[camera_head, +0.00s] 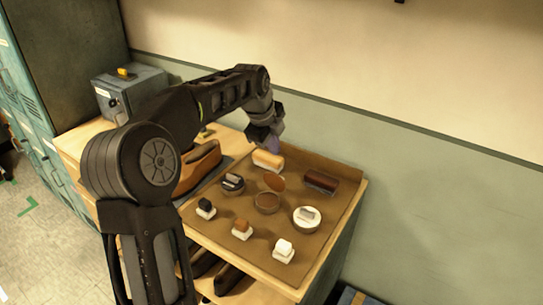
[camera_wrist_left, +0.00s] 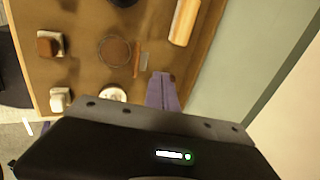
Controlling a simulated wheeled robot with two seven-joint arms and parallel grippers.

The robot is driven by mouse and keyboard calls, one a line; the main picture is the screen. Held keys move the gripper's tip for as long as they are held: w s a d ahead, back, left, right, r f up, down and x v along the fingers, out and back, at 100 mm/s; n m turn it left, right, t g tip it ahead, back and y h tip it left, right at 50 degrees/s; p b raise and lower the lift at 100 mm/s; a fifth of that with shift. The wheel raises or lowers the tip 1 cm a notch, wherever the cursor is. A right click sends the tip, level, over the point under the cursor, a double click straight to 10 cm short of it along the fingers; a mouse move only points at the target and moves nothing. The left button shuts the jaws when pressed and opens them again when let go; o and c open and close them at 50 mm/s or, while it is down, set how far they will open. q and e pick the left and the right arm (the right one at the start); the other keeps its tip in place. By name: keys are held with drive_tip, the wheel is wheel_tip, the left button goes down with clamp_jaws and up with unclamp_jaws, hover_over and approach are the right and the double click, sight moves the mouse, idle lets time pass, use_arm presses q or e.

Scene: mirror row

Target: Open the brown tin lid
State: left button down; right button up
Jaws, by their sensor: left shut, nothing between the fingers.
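The brown tin (camera_head: 267,203) sits on the brown mat, its dark brown contents showing. Its orange-brown lid (camera_head: 273,182) stands up at the tin's far edge, raised off the top. In the left wrist view the tin (camera_wrist_left: 114,51) shows as a round brown disc, with the lid (camera_wrist_left: 137,60) nearly edge-on beside it. My left gripper (camera_head: 270,143) is above the far part of the mat, behind the lid and apart from it. Its purple fingers (camera_wrist_left: 162,90) are shut and empty. My right gripper is out of view.
A black tin (camera_head: 232,184) and a white tin (camera_head: 306,218) flank the brown one. A light brush (camera_head: 267,160) and dark brush (camera_head: 320,181) lie behind. Several small daubers (camera_head: 241,230) stand in front. A shoe (camera_head: 198,168) is at left; the wall (camera_head: 420,190) runs behind.

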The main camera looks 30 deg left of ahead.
use_arm(q)
wheel_tip(320, 180, up, 7)
drive_tip(key=d, duration=0.1)
drive_tip(key=shift+s, duration=0.25)
idle(0.4)
